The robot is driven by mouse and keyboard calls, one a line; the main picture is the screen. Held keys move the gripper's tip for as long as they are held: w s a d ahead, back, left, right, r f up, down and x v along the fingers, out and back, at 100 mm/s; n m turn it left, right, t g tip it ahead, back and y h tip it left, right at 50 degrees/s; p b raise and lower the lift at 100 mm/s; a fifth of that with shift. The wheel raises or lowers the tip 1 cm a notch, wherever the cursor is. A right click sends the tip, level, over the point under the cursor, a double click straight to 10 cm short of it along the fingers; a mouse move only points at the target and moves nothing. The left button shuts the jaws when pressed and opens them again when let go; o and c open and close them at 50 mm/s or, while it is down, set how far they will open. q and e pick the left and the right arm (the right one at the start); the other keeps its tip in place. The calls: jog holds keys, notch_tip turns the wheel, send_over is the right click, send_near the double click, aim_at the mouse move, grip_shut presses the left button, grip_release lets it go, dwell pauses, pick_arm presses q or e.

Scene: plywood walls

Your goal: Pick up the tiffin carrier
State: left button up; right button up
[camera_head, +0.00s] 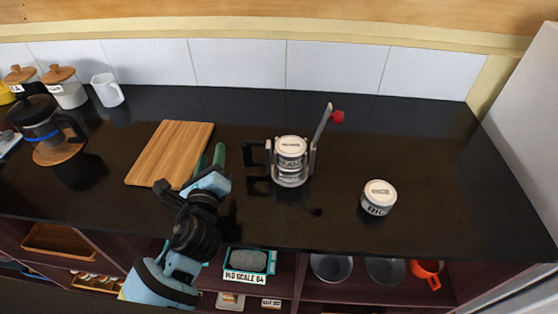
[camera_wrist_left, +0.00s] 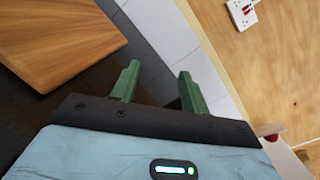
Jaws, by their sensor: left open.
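The tiffin carrier (camera_head: 290,163) stands upright on the black counter, a little right of the middle in the head view. It has a white labelled lid, a metal frame and a raised lever with a red knob. My left gripper (camera_head: 211,157) is to the left of it, beside the cutting board, and apart from the carrier. Its two green fingers are open and empty, as the left wrist view (camera_wrist_left: 157,85) also shows. My right gripper is not in view.
A wooden cutting board (camera_head: 170,152) lies left of my left gripper. A small labelled tin (camera_head: 378,196) stands to the right. A coffee pot (camera_head: 45,128), canisters (camera_head: 65,88) and a white jug (camera_head: 107,90) stand at the far left. The counter (camera_head: 430,150) is clear at right.

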aim_at(248, 158)
pick_arm(q)
jog(key=s+d+f+m, duration=0.1)
jog(key=s+d+m, duration=0.1)
jog(key=d, duration=0.1)
jog(key=s+d+m+y, duration=0.1)
jog(key=s+d+m, duration=0.1)
jog(key=d, duration=0.1)
jog(key=s+d+f+m, duration=0.1)
jog(key=s+d+m, duration=0.1)
jog(key=d, duration=0.1)
jog(key=shift+s+d+f+y, duration=0.1)
jog(key=shift+s+f+y, duration=0.2)
jog(key=shift+y, duration=0.1)
jog(key=shift+s+d, duration=0.25)
jog(key=x, duration=0.6)
jog(key=shift+w+a, duration=0.1)
jog(key=shift+w, duration=0.15)
jog(key=shift+f+x, duration=0.25)
jog(key=shift+x, duration=1.15)
jog(key=shift+f+x, duration=0.2)
jog(key=shift+x, duration=1.2)
jog(key=shift+c, duration=0.5)
grip_shut()
jog(key=shift+w+d+r, duration=0.1)
jog(key=shift+d+r, duration=0.05)
jog(key=shift+d, duration=0.05)
